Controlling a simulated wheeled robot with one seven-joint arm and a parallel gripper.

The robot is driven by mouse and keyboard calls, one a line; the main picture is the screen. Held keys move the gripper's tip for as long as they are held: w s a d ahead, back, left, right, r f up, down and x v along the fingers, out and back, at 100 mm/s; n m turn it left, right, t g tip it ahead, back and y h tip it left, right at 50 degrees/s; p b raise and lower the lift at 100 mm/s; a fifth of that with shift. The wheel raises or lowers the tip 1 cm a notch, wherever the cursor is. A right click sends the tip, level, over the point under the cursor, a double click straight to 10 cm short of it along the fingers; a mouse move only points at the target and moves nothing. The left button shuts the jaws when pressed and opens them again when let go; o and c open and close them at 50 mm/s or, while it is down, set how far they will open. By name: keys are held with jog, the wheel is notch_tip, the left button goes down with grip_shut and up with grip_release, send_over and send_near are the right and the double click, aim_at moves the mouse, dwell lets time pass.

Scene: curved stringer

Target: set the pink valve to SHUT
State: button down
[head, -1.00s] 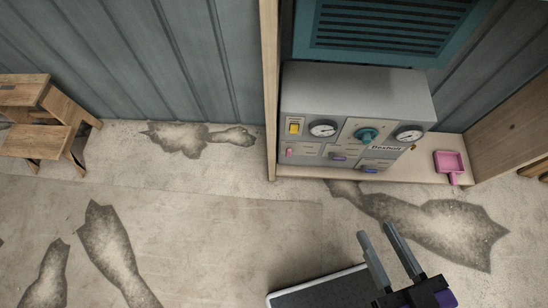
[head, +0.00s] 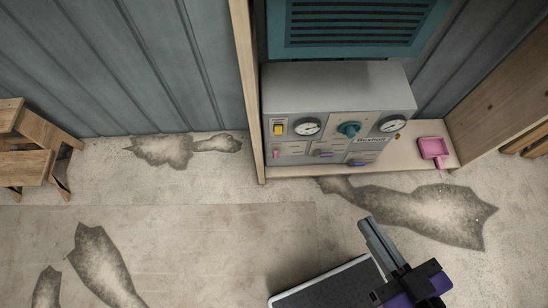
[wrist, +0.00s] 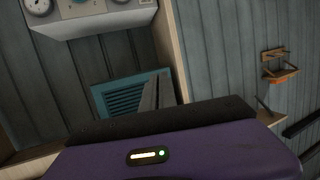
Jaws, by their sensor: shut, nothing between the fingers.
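The grey control box (head: 345,88) stands on a wooden shelf in the head view. A small pink valve handle (head: 276,153) sits at the lower left of its front, below a yellow switch. Its setting and label are too small to read. My gripper (head: 368,222) is in front of the box, to the lower right of the pink valve and well apart from it. Its fingers are together and empty. In the wrist view the grey fingers (wrist: 153,92) show, with part of the box (wrist: 95,20) at the top left; the pink valve cannot be made out there.
A teal knob (head: 348,130), a purple handle (head: 323,154) and a blue handle (head: 357,163) share the panel. A pink dustpan (head: 433,150) lies on the shelf to the right. A wooden step stool (head: 35,150) stands far left. The floor before the shelf is clear.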

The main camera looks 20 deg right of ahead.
jog(key=w+f+n+t+b, duration=0.1)
jog(key=w+f+b, duration=0.4)
jog(key=f, duration=0.4)
jog(key=w+a+f+n+t+b, duration=0.1)
jog(key=w+f+b, duration=0.3)
jog(key=f+b, duration=0.3)
jog(key=w+f+b, duration=0.4)
jog(key=w+f, duration=0.1)
jog(key=f, duration=0.5)
jog(key=n+t+b, duration=0.1)
jog(key=n+b, duration=1.2)
jog(key=n, duration=0.3)
send_near(276, 153)
jog(key=shift+s+a+f, duration=0.35)
jog(key=shift+a+f, duration=0.05)
jog(key=shift+a, duration=0.25)
jog(key=shift+s+a+f, duration=0.3)
jog(key=shift+a+f, duration=0.05)
jog(key=shift+a, duration=0.25)
jog(key=w+b, duration=0.3)
jog(key=w, duration=0.7)
jog(key=shift+b, duration=0.35)
